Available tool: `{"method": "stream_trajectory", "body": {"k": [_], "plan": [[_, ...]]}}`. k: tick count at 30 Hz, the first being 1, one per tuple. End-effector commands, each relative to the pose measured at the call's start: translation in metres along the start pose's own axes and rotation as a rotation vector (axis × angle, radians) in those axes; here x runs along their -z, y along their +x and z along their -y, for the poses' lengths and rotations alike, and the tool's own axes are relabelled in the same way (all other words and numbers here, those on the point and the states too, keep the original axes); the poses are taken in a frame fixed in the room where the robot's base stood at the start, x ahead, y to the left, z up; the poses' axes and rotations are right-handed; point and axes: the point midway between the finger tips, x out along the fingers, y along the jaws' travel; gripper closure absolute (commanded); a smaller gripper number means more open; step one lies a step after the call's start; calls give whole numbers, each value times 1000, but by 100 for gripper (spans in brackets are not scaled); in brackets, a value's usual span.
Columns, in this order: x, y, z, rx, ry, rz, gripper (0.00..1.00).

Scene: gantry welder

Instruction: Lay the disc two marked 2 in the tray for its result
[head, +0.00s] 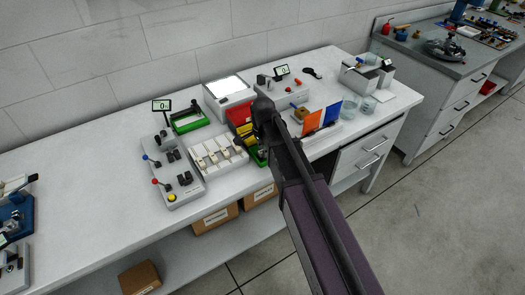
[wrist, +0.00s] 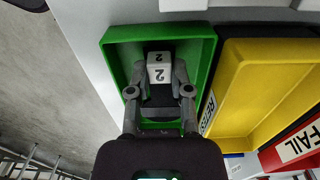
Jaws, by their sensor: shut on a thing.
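My gripper (wrist: 160,80) is shut on disc two (wrist: 158,72), which shows as a white block-like piece with a 2 on two faces. In the wrist view it is within the outline of the green tray (wrist: 118,52); I cannot tell whether it touches the floor. Beside the green tray are a yellow tray (wrist: 265,85) with a partly hidden label and a red tray labelled FAIL (wrist: 300,143).
A white rack (head: 215,155) with several slots stands left of the trays, with a grey lever device (head: 172,175) beyond it. A white boxy device (head: 229,94) stands behind. Orange and blue panels (head: 313,123) and clear cups (head: 350,105) stand to the right.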

Motion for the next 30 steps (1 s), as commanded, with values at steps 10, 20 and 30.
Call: {"method": "stream_trajectory", "body": {"k": [10,20,30], "plan": [[0,2,0,0,0,0,39],[-1,1,0,0,-1,0,39],[0,-9,0,0,-1,0,39]]}}
